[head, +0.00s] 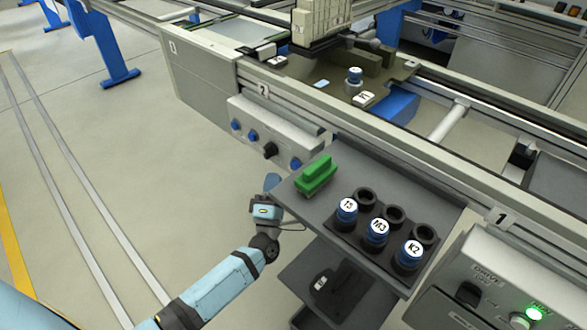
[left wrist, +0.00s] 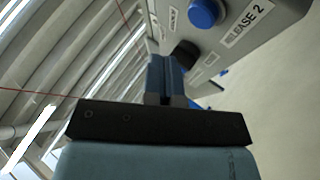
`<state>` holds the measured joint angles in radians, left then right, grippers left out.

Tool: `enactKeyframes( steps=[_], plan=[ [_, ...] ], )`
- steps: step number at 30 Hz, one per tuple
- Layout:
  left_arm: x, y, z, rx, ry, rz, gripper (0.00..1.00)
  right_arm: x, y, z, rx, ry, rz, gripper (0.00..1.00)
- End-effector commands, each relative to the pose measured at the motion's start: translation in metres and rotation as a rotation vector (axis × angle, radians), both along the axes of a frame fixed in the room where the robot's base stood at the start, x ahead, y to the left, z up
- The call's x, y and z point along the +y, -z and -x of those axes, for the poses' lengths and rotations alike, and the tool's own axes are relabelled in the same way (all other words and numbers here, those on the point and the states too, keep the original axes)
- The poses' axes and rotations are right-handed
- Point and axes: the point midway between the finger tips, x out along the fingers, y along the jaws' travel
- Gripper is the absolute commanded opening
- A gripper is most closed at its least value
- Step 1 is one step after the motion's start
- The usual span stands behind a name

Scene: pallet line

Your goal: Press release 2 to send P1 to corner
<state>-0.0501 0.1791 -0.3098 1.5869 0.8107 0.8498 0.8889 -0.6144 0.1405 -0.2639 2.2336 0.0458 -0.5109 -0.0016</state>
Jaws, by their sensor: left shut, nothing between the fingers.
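The control box (head: 268,128) marked 2 is on the side of the conveyor, with blue buttons and a black knob (head: 270,149). Its nearest blue button (head: 295,163) also shows in the left wrist view (left wrist: 203,12), beside the label RELEASE 2 (left wrist: 247,24). My left gripper (head: 272,182) is just in front of and below that end of the box. Its fingers (left wrist: 168,68) are shut and empty, apart from the button. A pallet (head: 340,88) with a tag that seems to read P1 (head: 363,98) sits on the conveyor, carrying a blue-topped part (head: 355,75). My right gripper is out of view.
A dark shelf (head: 300,207) beside my left gripper holds a green block (head: 316,176) and blue-capped parts marked T3 (head: 346,210), M3 (head: 376,232) and K2 (head: 408,254). Another control box (head: 490,285) with a lit green button stands at lower right. Floor at left is clear.

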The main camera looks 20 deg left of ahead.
Motion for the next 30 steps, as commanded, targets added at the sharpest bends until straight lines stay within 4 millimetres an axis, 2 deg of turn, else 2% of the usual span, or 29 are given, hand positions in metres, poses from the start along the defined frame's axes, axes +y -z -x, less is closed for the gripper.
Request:
enactKeyframes(
  steps=[3,9,30],
  plan=[
    [-0.005,0.002,-0.013,-0.001,-0.001,0.000,0.00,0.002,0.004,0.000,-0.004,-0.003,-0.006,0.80],
    [-0.009,0.001,-0.025,0.000,-0.001,-0.001,0.00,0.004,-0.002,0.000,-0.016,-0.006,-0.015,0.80],
    [-0.009,0.000,-0.026,0.000,-0.001,-0.001,0.00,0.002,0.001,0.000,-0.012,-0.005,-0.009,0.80]
  ],
)
